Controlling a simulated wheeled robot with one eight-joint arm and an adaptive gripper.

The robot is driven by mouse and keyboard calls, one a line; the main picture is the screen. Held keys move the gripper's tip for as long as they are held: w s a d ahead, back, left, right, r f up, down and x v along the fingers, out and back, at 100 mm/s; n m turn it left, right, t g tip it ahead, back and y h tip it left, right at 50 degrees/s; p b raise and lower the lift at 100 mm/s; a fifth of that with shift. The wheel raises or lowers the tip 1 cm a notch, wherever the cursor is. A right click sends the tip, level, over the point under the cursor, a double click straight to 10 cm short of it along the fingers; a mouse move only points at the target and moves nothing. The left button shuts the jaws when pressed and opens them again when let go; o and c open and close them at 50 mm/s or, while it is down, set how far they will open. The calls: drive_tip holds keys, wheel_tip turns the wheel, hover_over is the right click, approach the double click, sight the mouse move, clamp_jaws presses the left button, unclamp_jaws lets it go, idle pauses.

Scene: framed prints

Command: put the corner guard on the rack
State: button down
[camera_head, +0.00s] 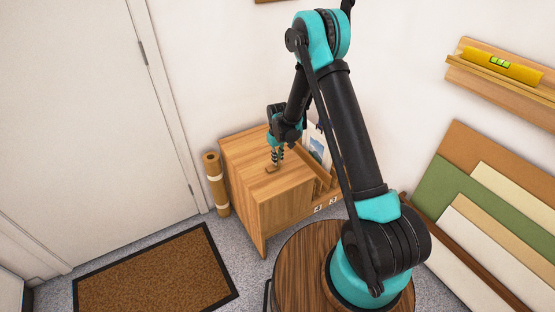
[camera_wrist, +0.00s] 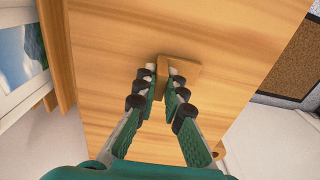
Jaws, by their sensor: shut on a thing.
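The corner guard (camera_wrist: 180,70) is a small brown piece between my fingertips in the wrist view. It also shows as a small brown spot under my gripper in the head view (camera_head: 271,170). My gripper (camera_wrist: 164,77) is shut on it, low over the top of a wooden cabinet (camera_head: 250,158). I cannot tell whether the guard touches the cabinet top. A wooden rack (camera_head: 325,182) with a framed print (camera_head: 316,146) stands at the right side of the cabinet, partly hidden by my arm. The print also shows at the left edge of the wrist view (camera_wrist: 20,60).
A rolled brown tube (camera_head: 216,184) stands left of the cabinet. A brown doormat (camera_head: 157,275) lies before the door. A wall shelf (camera_head: 500,80) holds a yellow level (camera_head: 501,64). Several panels (camera_head: 480,200) lean at the right. Cabinet top left of the gripper is clear.

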drive_tip(key=shift+f, duration=0.1)
drive_tip(key=c, duration=1.6)
unclamp_jaws()
wheel_tip(320, 180, up, 12)
drive_tip(key=s+d+r+m+t, duration=0.1)
drive_tip(key=s+d+r+m, duration=0.1)
drive_tip(key=s+d+r, duration=0.45)
drive_tip(key=s+d+r+m+t, duration=0.1)
drive_tip(key=s+d, duration=0.5)
drive_tip(key=s, duration=0.1)
drive_tip(key=s+d+r+m+t, duration=0.1)
drive_tip(key=s+d+m, duration=0.1)
drive_tip(key=s+d, duration=0.4)
drive_tip(key=s+d+r+m+t, duration=0.1)
drive_tip(key=s+d+r, duration=0.1)
drive_tip(key=s+d, duration=0.3)
drive_tip(key=shift+s+d+m, duration=0.2)
drive_tip(key=shift+s, duration=0.85)
drive_tip(key=shift+s+d+m, duration=0.2)
drive_tip(key=shift+s, duration=0.85)
